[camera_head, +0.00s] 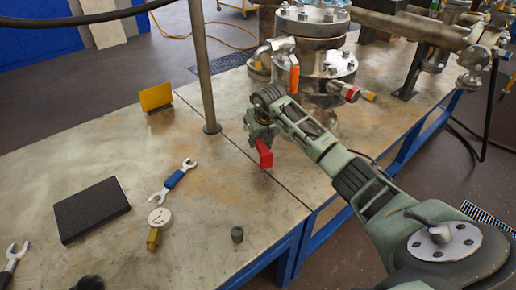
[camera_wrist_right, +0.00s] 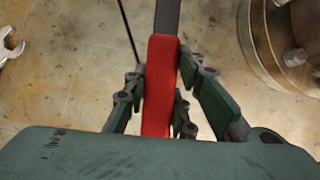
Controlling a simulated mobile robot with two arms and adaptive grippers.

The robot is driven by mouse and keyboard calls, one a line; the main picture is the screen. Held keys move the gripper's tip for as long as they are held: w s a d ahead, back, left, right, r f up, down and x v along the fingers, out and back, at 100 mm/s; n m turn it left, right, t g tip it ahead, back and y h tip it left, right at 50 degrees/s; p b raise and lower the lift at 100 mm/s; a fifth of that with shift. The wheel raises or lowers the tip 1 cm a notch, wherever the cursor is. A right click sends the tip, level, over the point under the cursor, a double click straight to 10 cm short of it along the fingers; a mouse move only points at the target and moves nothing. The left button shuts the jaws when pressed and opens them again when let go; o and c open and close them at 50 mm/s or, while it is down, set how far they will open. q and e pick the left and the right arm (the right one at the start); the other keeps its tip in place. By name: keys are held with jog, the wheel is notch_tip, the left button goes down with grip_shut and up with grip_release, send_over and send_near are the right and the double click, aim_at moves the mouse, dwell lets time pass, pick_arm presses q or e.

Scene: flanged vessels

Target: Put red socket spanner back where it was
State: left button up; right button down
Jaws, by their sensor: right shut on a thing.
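The red socket spanner (camera_head: 264,154) is in my right gripper (camera_head: 262,134), above the metal-topped table near the seam left of the flanged vessel. In the right wrist view, the fingers of my right gripper (camera_wrist_right: 160,100) are on both sides of the spanner's red handle (camera_wrist_right: 160,75). A dark shank (camera_wrist_right: 167,16) runs from the handle out of the top of that view. The spanner's far end is hidden in the head view, and I cannot tell its exact height above the table. My left gripper is not visible.
The flanged vessel (camera_head: 318,68), with an orange-handled valve (camera_head: 294,75), stands just behind my right gripper. A post (camera_head: 203,70) rises to the left. A blue-handled spanner (camera_head: 174,178), gauge (camera_head: 159,217), black pad (camera_head: 92,209) and small dark cylinder (camera_head: 237,235) lie on the table (camera_head: 120,165).

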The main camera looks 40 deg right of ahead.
jog(key=shift+w+r, duration=0.15)
jog(key=shift+w, duration=0.05)
jog(key=shift+w+f, duration=0.1)
jog(key=shift+f, duration=0.25)
notch_tip(320, 180, down, 3)
jog(key=shift+r, duration=0.2)
jog(key=shift+d+f, duration=0.1)
jog(key=shift+f, duration=0.05)
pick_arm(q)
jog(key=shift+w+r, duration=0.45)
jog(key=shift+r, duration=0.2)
pick_arm(e)
jog(key=c, duration=1.5)
grip_release()
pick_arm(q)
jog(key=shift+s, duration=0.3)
pick_arm(e)
jog(key=shift+o, duration=0.2)
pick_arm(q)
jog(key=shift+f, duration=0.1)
